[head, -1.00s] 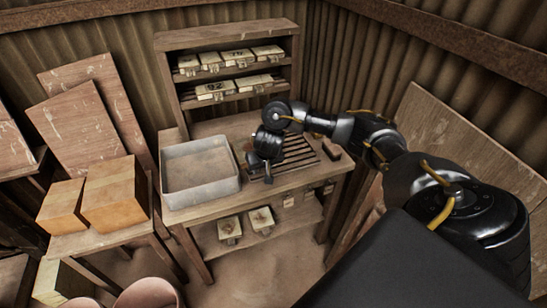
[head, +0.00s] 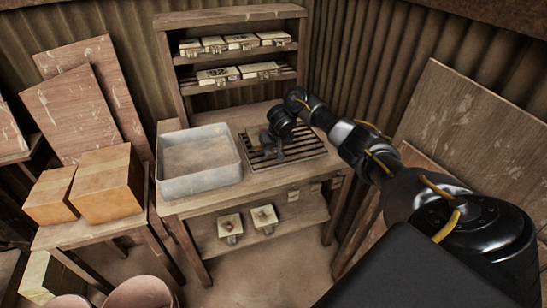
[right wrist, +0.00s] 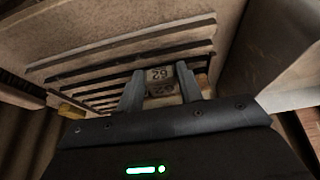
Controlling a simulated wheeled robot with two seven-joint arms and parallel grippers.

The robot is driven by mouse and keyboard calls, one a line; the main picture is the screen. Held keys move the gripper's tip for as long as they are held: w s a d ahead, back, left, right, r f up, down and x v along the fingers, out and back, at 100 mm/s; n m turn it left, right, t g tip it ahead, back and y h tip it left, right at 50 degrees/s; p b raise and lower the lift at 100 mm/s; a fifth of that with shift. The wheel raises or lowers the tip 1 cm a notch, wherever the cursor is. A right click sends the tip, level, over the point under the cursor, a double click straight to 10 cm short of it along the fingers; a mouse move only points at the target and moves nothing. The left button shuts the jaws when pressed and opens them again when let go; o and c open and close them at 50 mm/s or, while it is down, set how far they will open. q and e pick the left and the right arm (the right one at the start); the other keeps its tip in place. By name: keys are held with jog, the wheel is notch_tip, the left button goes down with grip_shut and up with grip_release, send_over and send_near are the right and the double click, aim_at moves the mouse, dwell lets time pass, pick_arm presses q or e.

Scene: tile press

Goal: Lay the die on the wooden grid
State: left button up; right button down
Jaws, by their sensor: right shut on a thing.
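My right gripper (head: 277,154) is low over the wooden grid (head: 314,147) on the bench. In the right wrist view its two fingers (right wrist: 160,92) are shut on the die (right wrist: 159,76), a pale block with dark number marks on its face. The slats of the grid (right wrist: 120,58) show behind and to the left of the die in that view. In the head view the gripper mostly hides the die. I cannot tell whether the die touches the slats. My left gripper is not in view.
A grey tray of sand (head: 198,184) stands on the bench left of the grid. A rack (head: 232,16) with several similar dies stands at the back. Two more dies (head: 230,224) lie on the shelf below. Boxes (head: 107,185) sit on a side table at left.

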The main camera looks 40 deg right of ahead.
aim_at(272, 160)
jog(key=shift+w+d+f, duration=0.1)
jog(key=shift+f, duration=1.45)
jog(key=shift+f, duration=0.1)
jog(key=c, duration=0.9)
grip_release()
jog(key=p+v, duration=0.6)
jog(key=v, duration=0.6)
